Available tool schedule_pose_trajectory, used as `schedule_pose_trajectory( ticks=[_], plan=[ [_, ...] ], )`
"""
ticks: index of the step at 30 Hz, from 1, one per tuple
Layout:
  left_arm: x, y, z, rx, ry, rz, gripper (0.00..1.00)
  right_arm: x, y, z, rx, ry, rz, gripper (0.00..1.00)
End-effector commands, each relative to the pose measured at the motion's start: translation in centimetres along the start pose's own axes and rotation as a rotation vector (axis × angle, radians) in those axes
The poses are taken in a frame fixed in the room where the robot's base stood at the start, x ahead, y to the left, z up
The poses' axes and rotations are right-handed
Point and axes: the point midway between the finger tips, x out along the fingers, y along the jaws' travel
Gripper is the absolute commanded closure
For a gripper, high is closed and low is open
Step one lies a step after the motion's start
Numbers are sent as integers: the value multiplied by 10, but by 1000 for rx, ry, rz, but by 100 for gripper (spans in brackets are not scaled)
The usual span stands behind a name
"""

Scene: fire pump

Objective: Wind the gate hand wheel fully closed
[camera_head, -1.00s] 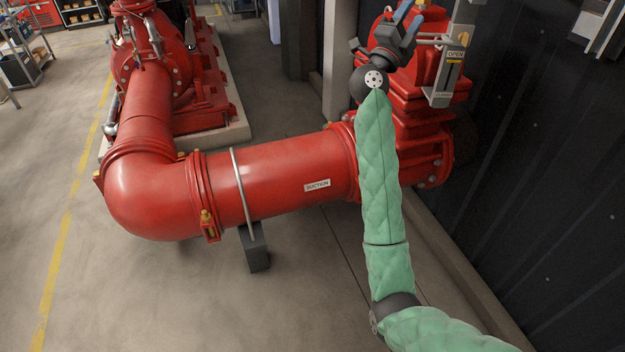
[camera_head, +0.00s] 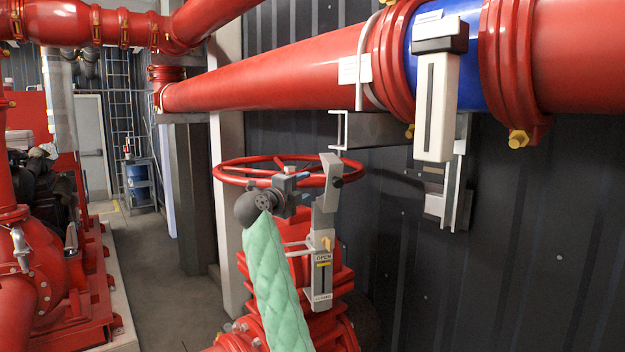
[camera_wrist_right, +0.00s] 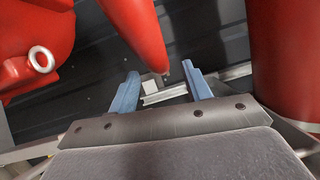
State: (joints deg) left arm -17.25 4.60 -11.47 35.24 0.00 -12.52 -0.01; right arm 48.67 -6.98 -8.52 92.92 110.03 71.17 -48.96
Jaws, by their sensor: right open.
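The gate hand wheel (camera_head: 250,158) is a red spoked ring lying roughly level on top of the red gate valve (camera_head: 335,329). An indicator plate (camera_head: 322,278) with an OPEN label and a yellow mark stands on the valve's front. My right gripper (camera_head: 302,178) is at the near side of the wheel, overlapping its rim in the head view; I cannot tell whether it touches. The right wrist view shows its two blue-grey fingers (camera_wrist_right: 164,84) spread apart with nothing clearly held between them. My left gripper is not in view.
A large red pipe (camera_head: 270,75) with a blue section (camera_head: 445,40) runs above the wheel. A grey bracket (camera_head: 328,182) rises beside the wheel's near right rim. The dark ribbed wall (camera_head: 520,230) is close on the right. Open floor (camera_head: 165,280) lies to the left.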

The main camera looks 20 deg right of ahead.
Motion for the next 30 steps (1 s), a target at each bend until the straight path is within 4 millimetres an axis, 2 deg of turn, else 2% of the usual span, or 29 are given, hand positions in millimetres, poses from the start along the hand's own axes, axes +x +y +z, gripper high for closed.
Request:
schedule_pose_trajectory(
  ticks=[1, 9, 22, 23, 30],
  plan=[
    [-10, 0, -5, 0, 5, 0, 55, 9, -5, 0, -3, 2, 0, 51],
    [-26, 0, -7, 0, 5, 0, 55, 38, -2, 0, -2, 0, -1, 51],
    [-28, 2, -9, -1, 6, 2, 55, 45, 0, 0, 0, 0, -1, 51],
    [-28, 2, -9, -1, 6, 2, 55, 45, 0, 0, 0, 0, -1, 55],
    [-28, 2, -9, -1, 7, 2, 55, 45, 0, 0, 0, 0, -1, 100]
  ],
)
